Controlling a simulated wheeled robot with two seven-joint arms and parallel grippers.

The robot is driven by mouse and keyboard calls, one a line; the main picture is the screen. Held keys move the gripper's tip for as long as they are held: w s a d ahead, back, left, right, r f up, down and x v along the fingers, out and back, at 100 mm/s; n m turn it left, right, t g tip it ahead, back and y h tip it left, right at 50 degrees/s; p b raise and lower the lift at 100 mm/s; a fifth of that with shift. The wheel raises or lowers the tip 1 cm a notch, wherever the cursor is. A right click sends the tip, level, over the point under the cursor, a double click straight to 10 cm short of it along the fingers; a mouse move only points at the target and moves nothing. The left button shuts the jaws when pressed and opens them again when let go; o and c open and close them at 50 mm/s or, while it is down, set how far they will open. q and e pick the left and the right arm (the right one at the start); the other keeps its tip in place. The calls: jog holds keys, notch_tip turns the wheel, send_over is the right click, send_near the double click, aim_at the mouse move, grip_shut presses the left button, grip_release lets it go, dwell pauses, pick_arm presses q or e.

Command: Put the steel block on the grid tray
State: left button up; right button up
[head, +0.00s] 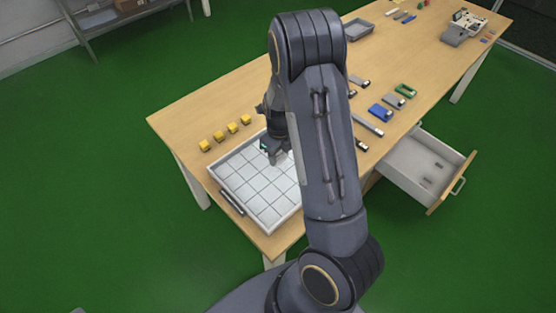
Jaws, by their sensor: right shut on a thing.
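The grid tray (262,198) is a white, shallow tray with square cells and a dark handle on its near left side. It lies on the near left end of the wooden table. My right gripper (274,157) points down over the back part of the tray and is shut on a small grey piece, which looks like the steel block. The fingers and my arm hide most of it, and I cannot tell whether it touches the tray floor. The visible cells are empty. My left gripper is not in view.
Several yellow blocks (219,136) stand in a row behind the tray. Blue, grey and green parts (394,101) lie right of my arm. An open drawer (412,168) juts out at the right. A grey bin (358,29) stands farther back.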

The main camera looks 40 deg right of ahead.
aim_at(278, 161)
jog(key=shift+w+a+f, duration=0.1)
jog(key=shift+a+f, duration=0.05)
jog(key=shift+f, duration=1.7)
jog(key=o, duration=1.2)
jog(key=shift+c, duration=0.2)
